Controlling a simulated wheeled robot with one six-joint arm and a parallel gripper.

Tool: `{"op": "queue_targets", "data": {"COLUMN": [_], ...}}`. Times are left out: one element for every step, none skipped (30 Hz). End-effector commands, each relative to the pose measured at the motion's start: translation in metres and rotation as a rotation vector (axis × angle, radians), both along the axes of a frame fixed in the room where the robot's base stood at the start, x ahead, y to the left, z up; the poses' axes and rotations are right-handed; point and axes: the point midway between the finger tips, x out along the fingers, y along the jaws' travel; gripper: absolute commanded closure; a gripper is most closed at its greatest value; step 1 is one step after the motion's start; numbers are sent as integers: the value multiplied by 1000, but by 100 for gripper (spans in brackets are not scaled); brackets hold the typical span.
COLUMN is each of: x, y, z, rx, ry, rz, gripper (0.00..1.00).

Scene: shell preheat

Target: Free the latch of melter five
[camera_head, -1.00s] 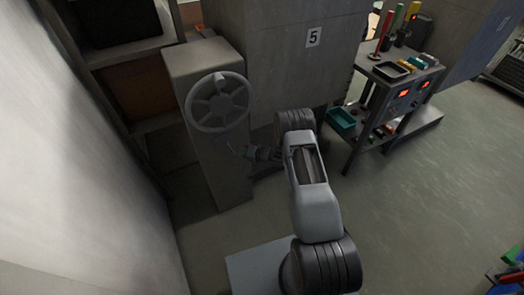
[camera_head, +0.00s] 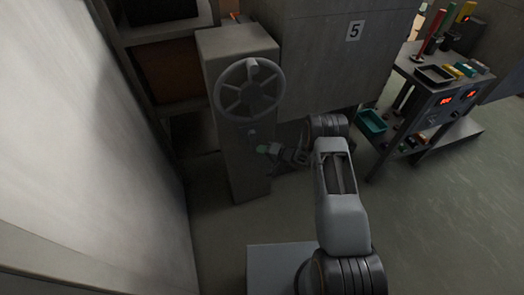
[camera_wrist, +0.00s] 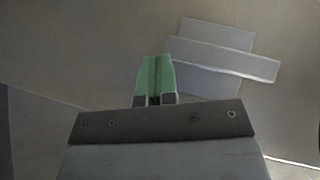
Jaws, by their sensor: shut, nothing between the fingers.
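A grey post (camera_head: 238,50) carries a spoked handwheel (camera_head: 272,88) on its front, beside a grey cabinet marked 5 (camera_head: 353,30). A small fitting, apparently the latch (camera_head: 252,134), shows on the post below the wheel. In the wrist view the latch (camera_wrist: 225,58) is a pale bar lying across a flat plate, up and right of my fingers. My gripper (camera_head: 262,149) is just below and right of the latch in the head view, in front of the post. Its green fingers (camera_wrist: 155,78) are together and empty in the wrist view, apart from the bar in the picture.
A shelf (camera_head: 165,95) stands left of the post, and a pale wall (camera_head: 70,150) runs along the left. A workbench cart (camera_head: 425,95) with trays and coloured items stands at right. Open floor (camera_head: 440,230) lies at the lower right.

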Motion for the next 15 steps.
{"op": "queue_targets", "data": {"x": [0,0,0,0,0,0,0,0,1,1,2,2,3,4,5], "y": [0,0,0,0,0,0,-1,-1,-3,-5,-7,-11,-14,-18,-24], "z": [0,0,0,0,0,0,0,0,0,0,-1,-1,-1,-2,-2], "rx": [0,0,0,0,0,0,0,0,0,0,0,-1,-1,-1,-1], "ry": [0,0,0,0,0,0,0,0,0,-1,-1,-2,-2,-3,-3], "rz": [0,-1,-1,-1,-1,-1,-1,-1,-1,-1,-1,0,0,2,4], "gripper": [100,100,100,100,100,100,100,100,100,100,100,100,100,100,100]}}
